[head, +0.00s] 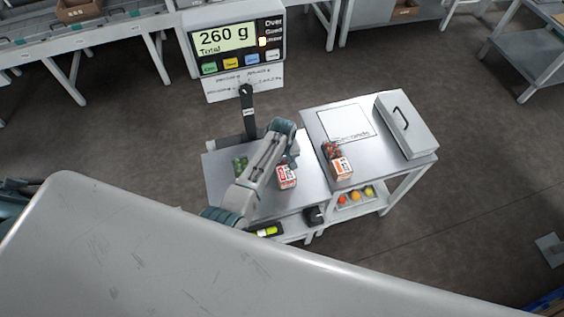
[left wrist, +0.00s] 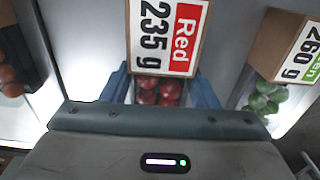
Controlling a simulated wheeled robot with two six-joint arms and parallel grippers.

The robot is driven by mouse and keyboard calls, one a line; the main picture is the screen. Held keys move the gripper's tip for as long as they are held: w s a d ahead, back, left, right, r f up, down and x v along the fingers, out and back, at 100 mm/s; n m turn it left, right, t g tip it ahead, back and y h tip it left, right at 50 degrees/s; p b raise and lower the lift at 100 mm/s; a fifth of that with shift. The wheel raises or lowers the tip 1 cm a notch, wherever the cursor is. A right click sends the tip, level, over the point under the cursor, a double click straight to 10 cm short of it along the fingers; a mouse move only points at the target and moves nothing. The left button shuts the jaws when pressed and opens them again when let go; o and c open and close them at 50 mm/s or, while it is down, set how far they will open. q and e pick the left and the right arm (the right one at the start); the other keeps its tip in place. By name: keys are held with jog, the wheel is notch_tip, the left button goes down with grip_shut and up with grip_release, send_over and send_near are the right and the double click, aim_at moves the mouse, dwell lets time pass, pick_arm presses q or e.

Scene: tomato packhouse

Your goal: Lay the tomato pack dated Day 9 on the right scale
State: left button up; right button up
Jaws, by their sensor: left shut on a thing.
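My left gripper (left wrist: 163,92) is shut on a pack of red tomatoes (left wrist: 158,95) whose label reads Red 235 g. In the head view this red-labelled pack (head: 287,176) is at my left gripper (head: 284,162), over the steel scale top (head: 312,190); I cannot tell if it touches the top. A green tomato pack (head: 240,163) is on the left of that top; its label in the left wrist view (left wrist: 300,52) reads 260 g. An orange-labelled pack (head: 341,168) with reddish tomatoes is on the side table. No date is readable. My right gripper is not in view.
The scale display (head: 226,39) reads 260 g Total and stands behind the top on a black post (head: 248,112). The side table has a white square marked Seconds (head: 340,124) and a grey lidded box (head: 407,124). Colored round items (head: 356,196) lie on a lower shelf.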

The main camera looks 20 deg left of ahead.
pick_arm(q)
jog(key=shift+f, duration=0.1)
dwell(0.4)
jog(key=shift+f, duration=0.25)
jog(key=o, duration=1.2)
